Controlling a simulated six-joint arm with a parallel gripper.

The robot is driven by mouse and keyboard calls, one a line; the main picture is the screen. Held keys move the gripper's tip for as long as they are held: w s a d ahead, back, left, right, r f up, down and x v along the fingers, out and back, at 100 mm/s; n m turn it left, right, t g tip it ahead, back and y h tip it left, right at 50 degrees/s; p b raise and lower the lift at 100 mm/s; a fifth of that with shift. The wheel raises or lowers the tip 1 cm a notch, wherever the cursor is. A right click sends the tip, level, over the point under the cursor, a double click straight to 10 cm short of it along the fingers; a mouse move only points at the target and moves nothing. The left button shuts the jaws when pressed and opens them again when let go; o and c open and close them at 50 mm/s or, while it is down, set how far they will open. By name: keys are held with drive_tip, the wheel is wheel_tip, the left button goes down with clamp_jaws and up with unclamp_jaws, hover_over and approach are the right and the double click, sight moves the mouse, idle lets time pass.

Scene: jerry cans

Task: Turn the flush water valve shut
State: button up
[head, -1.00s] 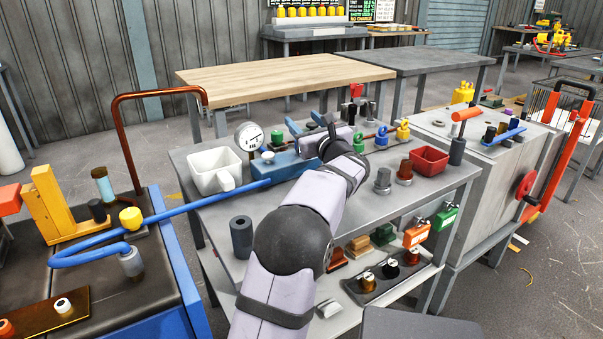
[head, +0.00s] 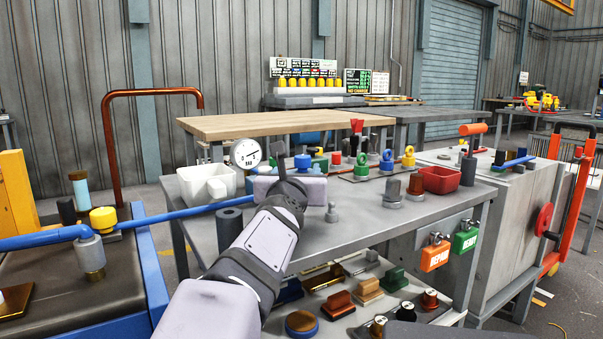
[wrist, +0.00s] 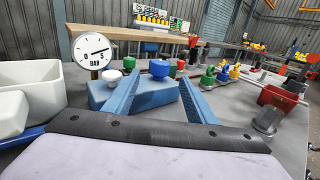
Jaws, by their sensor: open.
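A blue block (wrist: 150,98) sits on the grey table beside the pressure gauge, with a white knob (wrist: 115,75) on its left and a blue knob (wrist: 159,69) on its right. No label tells me which knob is the flush water valve. My gripper (wrist: 160,78) is open, its two blue fingers apart and pointing at the block. The blue knob appears between the fingertips; I cannot tell whether they touch it. In the head view my gripper (head: 291,165) largely hides the block. The gauge (wrist: 95,50) also shows in the head view (head: 245,154).
A white tub (head: 206,184) stands left of the block and a red bin (head: 440,179) to the right. Ring-topped coloured fittings (head: 387,161) and metal fittings (head: 393,187) stand between. A blue pipe (head: 175,215) runs in from the left. Bare tabletop lies at front right.

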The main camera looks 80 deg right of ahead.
sight(302, 162)
drive_tip(key=shift+d, duration=0.1)
drive_tip(key=shift+w+d+p, duration=0.15)
drive_tip(key=shift+d+p, duration=0.05)
drive_tip(key=shift+d, duration=1)
drive_tip(key=shift+w+d+p, duration=0.2)
drive_tip(key=shift+d+p, duration=0.05)
drive_tip(key=shift+d, duration=0.9)
drive_tip(key=shift+w+d+p, duration=0.15)
drive_tip(key=shift+d+p, duration=0.05)
drive_tip(key=shift+d, duration=1)
drive_tip(key=c, duration=1)
